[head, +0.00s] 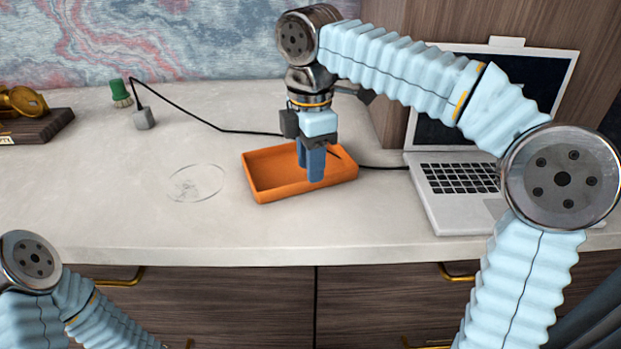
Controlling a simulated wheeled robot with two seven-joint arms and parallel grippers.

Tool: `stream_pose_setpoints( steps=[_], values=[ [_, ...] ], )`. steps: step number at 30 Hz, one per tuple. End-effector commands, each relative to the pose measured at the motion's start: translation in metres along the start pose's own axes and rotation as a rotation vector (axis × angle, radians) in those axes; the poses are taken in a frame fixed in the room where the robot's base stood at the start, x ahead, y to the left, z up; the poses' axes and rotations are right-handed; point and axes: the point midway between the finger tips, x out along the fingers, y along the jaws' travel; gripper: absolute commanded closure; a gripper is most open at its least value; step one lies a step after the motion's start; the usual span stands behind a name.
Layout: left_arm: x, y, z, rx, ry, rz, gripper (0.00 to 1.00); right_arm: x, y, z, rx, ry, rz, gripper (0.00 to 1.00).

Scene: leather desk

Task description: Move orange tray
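The orange tray (267,171) is a shallow rectangular tray on the pale desktop, left of the laptop. My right gripper (312,178) points down over the tray, with its blue fingers in front of the tray's inside and near wall. The fingers look close together. I cannot tell whether they grip the near wall or only hang in front of it.
An open laptop (455,180) stands to the right. A clear glass dish (196,183) lies left of the tray. A black cable (185,118) runs behind from a grey block (144,118) beside a green brush (120,92). A gold ornament (22,103) is far left. The front-left desktop is clear.

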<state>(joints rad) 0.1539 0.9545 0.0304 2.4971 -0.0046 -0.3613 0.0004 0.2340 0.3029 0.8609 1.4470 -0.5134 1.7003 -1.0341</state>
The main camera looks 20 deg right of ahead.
Motion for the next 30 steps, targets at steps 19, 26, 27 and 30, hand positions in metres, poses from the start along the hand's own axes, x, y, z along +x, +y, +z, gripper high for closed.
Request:
stream_pose_setpoints(
  steps=[19,26,27,30],
  values=[
    [0.006,-0.003,0.000,-0.001,0.001,-0.001,1.00,0.034,0.000,0.000,0.000,0.001,0.001,0.66],
    [0.006,-0.003,0.000,-0.001,0.001,-0.001,1.00,0.034,0.000,0.000,-0.001,0.001,0.001,1.00],
    [0.006,-0.003,0.000,-0.001,0.001,-0.001,1.00,0.034,0.000,0.000,-0.001,0.001,0.001,1.00],
    [0.006,-0.003,0.000,-0.001,0.001,-0.001,1.00,0.034,0.000,0.000,-0.001,0.001,0.001,1.00]
  ],
)
